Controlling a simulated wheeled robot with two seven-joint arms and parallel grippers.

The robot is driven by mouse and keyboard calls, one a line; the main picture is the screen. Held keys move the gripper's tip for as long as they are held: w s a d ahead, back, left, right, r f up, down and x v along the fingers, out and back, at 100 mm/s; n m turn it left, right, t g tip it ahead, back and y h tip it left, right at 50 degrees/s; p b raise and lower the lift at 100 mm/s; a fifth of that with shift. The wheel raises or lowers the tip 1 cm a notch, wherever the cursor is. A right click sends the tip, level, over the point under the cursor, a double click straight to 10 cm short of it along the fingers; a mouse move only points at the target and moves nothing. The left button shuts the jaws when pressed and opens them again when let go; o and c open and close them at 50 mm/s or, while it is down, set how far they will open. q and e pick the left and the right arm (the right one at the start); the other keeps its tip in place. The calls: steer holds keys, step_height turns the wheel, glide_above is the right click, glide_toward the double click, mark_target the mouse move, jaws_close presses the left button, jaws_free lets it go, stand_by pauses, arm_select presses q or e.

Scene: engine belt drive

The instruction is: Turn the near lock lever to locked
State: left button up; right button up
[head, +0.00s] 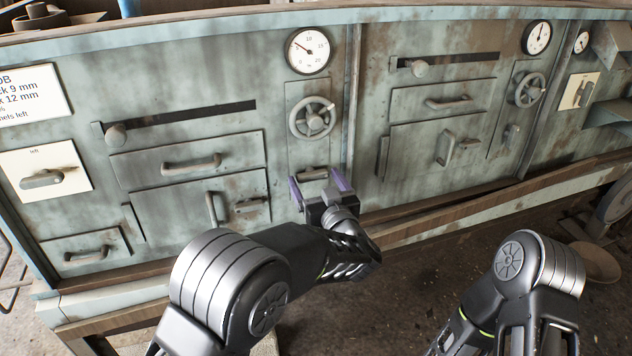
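A lock lever (312,173) sits on the narrow panel below the left handwheel; it is a small grey handle lying roughly level, partly covered by my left gripper. My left gripper (317,184) is in front of it. Its two purple-edged fingers are spread apart, one toward each end of the lever. I cannot tell whether they touch it. A similar lever (511,133) stands more upright below the right handwheel. My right arm shows at the bottom right; its gripper is not in view.
Above the near lever are a handwheel (312,118) and a round gauge (308,50). Drawers and doors with protruding handles (192,164) flank the panel. A wooden ledge (450,215) runs along the cabinet's foot. The floor at the lower right is mostly free.

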arm_select(q)
steer(key=c, duration=1.1)
steer(key=shift+f+n, duration=0.1)
steer(key=shift+n, duration=0.2)
arm_select(e)
steer(key=shift+f, duration=0.25)
arm_select(q)
steer(key=shift+f+n+b, duration=0.1)
steer(key=shift+n+b, duration=1)
steer(key=n+b, duration=0.4)
steer(key=n, duration=0.1)
steer(key=shift+f, duration=0.1)
steer(key=n+b, duration=0.6)
steer(key=n, duration=0.1)
steer(key=shift+b, duration=0.3)
steer(key=shift+n+b, duration=0.95)
steer(key=shift+n, duration=0.45)
arm_select(e)
steer(key=w+d+f+t, duration=0.1)
steer(key=w+f, duration=0.2)
steer(key=f, duration=1.1)
steer(key=shift+d+f+m, duration=0.2)
steer(key=shift+m, duration=0.1)
arm_select(q)
steer(key=shift+r, duration=0.2)
